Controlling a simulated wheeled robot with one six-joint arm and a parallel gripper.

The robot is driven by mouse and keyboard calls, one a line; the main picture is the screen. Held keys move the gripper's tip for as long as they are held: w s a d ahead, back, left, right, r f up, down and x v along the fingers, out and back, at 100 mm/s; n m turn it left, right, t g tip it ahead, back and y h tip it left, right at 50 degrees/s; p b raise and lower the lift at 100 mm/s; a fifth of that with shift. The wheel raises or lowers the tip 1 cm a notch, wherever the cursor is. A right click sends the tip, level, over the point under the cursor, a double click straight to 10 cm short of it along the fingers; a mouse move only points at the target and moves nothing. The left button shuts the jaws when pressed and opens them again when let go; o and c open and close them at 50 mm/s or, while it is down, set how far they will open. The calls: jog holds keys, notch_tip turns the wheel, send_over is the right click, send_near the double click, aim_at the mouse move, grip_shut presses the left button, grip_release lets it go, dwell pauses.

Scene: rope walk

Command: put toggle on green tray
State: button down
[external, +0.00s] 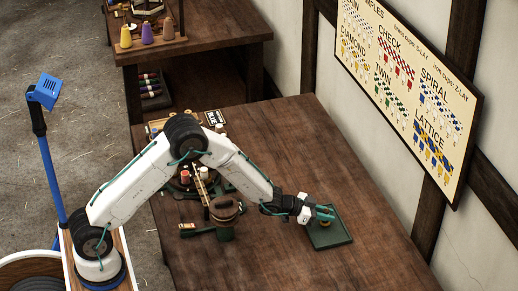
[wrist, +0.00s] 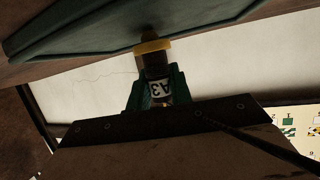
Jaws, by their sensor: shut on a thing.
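The green tray (external: 341,237) lies on the wooden table toward the right. It also fills the upper left of the wrist view (wrist: 75,28). My gripper (external: 324,213) is over the tray. In the wrist view its green fingers (wrist: 156,92) are shut on the toggle (wrist: 153,62), a dark piece with a yellow band and a white "A3" label. The toggle's far end points at the tray and is close to it; I cannot tell whether they touch. In the external view my gripper hides most of the toggle.
A brown-topped green stand (external: 225,218) is left of the tray under my arm. Spools and small tools crowd the table's left part. A shelf with coloured cones (external: 147,33) stands behind. A sample board (external: 410,90) hangs on the right wall. The table's front is clear.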

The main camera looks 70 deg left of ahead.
jog(key=c, duration=1.3)
grip_release()
jog(key=shift+f, duration=0.1)
jog(key=shift+o, duration=0.2)
